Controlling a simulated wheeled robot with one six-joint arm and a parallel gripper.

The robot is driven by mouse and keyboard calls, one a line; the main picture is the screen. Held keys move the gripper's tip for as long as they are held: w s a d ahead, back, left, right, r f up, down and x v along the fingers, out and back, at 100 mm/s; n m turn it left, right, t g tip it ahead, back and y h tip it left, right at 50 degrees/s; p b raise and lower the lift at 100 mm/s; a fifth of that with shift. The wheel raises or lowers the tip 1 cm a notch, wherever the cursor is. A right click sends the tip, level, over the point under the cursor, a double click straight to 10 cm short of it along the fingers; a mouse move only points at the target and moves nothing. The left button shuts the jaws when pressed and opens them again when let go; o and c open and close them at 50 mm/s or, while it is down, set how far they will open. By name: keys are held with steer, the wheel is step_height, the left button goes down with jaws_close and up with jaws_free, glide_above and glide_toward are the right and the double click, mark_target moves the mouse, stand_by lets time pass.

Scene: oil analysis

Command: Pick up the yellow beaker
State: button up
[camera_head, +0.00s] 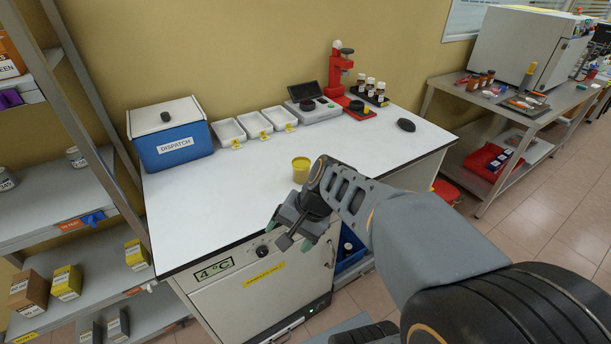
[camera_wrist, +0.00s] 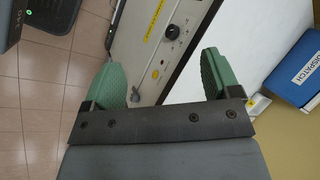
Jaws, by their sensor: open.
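The yellow beaker (camera_head: 301,169) stands upright on the white bench top (camera_head: 225,205), near its middle, in the head view. My gripper (camera_head: 296,243) is open and empty at the front edge of the bench, nearer the camera than the beaker and apart from it. In the wrist view my gripper (camera_wrist: 162,75) shows its two green fingers spread wide with nothing between them. The beaker does not show in the wrist view.
A blue DISPATCH box (camera_head: 172,142) stands at the back left, with white trays (camera_head: 255,124) beside it. A scale (camera_head: 311,106), a red stand (camera_head: 340,72) and several bottles (camera_head: 370,86) are at the back right. A black mouse-like object (camera_head: 406,125) lies right.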

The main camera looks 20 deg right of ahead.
steer(key=shift+o, duration=0.5)
steer(key=w+d+f+m+t+y+b, duration=0.2)
steer(key=w+f+m+y+b, duration=0.1)
steer(key=w+m, duration=0.3)
steer(key=shift+d+f+m+y, duration=0.2)
steer(key=shift+m+y, duration=0.3)
steer(key=shift+m, duration=0.3)
steer(key=m+t+b, duration=0.5)
steer(key=m+t, duration=0.6)
steer(key=m, duration=0.3)
glide_toward(295, 162)
steer(key=shift+w+a+f+m+t+h, duration=0.1)
steer(key=shift+w+a+m+t+h, duration=0.3)
steer(key=shift+w+a, duration=0.45)
steer(key=shift+x, duration=3)
steer(key=shift+d+f, duration=0.1)
steer(key=shift+f, duration=0.05)
steer(key=c, duration=1)
